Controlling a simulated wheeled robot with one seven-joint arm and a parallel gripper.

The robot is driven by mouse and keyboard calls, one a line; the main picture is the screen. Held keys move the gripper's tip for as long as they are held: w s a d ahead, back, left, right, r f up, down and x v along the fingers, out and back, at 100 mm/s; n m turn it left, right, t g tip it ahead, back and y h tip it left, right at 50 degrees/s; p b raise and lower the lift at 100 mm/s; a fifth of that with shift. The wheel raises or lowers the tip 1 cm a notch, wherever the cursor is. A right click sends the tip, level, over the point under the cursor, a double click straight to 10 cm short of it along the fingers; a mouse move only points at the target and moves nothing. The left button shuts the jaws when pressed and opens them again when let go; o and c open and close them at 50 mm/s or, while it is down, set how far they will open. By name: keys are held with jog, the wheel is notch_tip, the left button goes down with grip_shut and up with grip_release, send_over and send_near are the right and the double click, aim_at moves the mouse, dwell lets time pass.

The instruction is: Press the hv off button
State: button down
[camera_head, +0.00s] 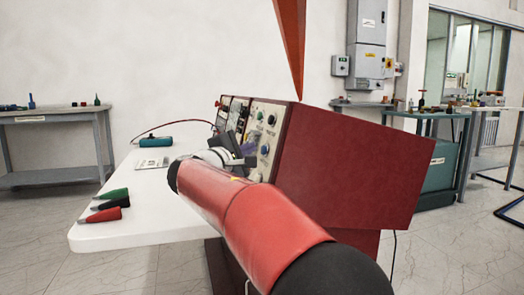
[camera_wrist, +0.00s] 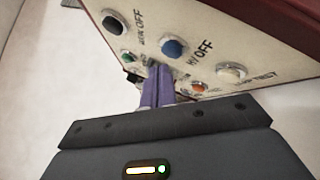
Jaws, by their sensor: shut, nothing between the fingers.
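The HV OFF button is a round blue button (camera_wrist: 174,48) on the cream control panel (camera_wrist: 260,50), with its label beside it in the wrist view. The blue button also shows in the head view (camera_head: 265,150). My gripper (camera_wrist: 159,68) is shut and empty, its two purple fingers together. In the wrist view the fingertips appear just below and left of the blue button, over small panel lettering. I cannot tell whether they touch the panel. In the head view my gripper (camera_head: 240,150) is in front of the panel and hides part of it.
A black MAIN OFF button (camera_wrist: 115,22), a white button (camera_wrist: 231,70), a green one (camera_wrist: 127,57) and an orange one (camera_wrist: 198,86) surround it.

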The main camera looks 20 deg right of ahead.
jog(key=shift+d, duration=0.15)
jog(key=shift+d+f, duration=0.1)
jog(key=shift+d, duration=0.2)
jog(key=shift+d+f+b, duration=0.1)
jog(key=shift+d+b, duration=0.35)
jog(key=shift+d, duration=0.05)
dwell(0.7)
dwell(0.4)
jog(key=shift+a+r, duration=0.25)
jog(key=shift+a, duration=0.65)
jog(key=shift+a+r+p, duration=0.2)
jog(key=shift+a+p, duration=0.15)
jog(key=shift+a, duration=0.45)
jog(key=shift+a+r+p, duration=0.15)
jog(key=shift+a+p, duration=0.25)
jog(key=shift+a, duration=0.45)
jog(key=shift+a+r+p, duration=0.2)
jog(key=shift+a+p, duration=0.15)
jog(key=shift+a, duration=0.45)
